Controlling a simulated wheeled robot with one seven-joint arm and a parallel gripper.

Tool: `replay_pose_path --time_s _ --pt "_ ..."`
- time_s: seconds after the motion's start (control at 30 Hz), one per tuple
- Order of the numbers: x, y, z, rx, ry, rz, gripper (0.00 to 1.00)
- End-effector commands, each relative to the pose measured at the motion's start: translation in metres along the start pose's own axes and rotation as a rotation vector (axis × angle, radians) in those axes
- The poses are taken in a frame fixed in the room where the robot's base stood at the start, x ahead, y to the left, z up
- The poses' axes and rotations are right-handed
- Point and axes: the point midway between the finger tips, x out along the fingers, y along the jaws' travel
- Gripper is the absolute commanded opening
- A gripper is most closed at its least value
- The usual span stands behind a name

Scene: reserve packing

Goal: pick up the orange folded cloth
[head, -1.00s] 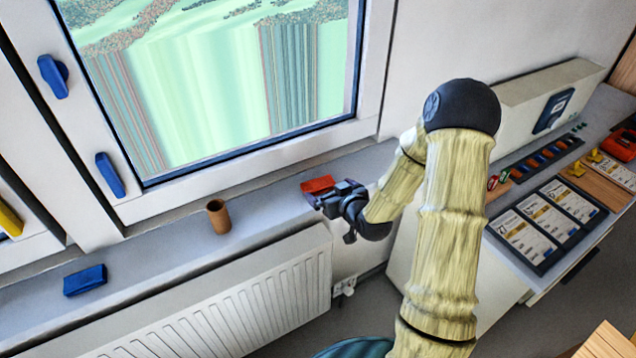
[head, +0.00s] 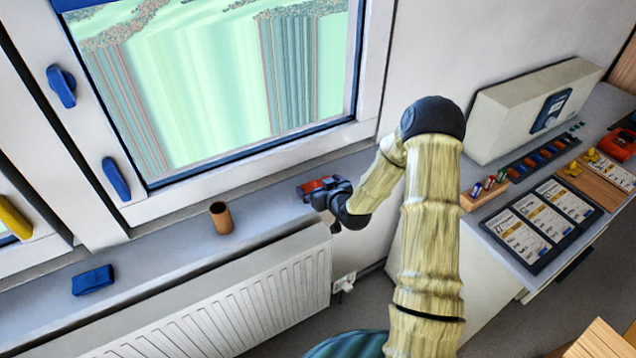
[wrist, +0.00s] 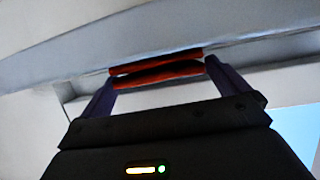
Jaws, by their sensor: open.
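The orange folded cloth (head: 318,184) looks red-orange and lies on the window sill, partly hidden behind my gripper (head: 312,196) in the head view. In the wrist view the cloth (wrist: 157,74) shows as two stacked folded layers. My gripper (wrist: 160,80) is open, with its dark fingers to the left and right of the cloth's near edge. Whether either finger touches the cloth I cannot tell.
The grey sill (head: 160,248) also bears a brown cylinder (head: 221,218) and a blue block (head: 92,280). A white radiator (head: 215,310) is below it, and the window frame (head: 270,165) rises behind. A counter with cards (head: 540,225) stands right.

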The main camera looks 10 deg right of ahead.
Motion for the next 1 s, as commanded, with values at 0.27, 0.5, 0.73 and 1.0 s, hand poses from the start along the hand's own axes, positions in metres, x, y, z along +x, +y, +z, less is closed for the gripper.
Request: replay_pose_path --time_s 0.27,0.5,0.73,1.0 --pt "0.016 0.0 0.0 0.0 0.001 0.001 1.0" --pt "0.016 0.0 0.0 0.0 0.001 0.001 1.0" --pt "0.015 0.0 0.0 0.0 0.001 0.001 0.94" --pt "0.015 0.0 0.0 0.0 0.001 0.001 0.65"
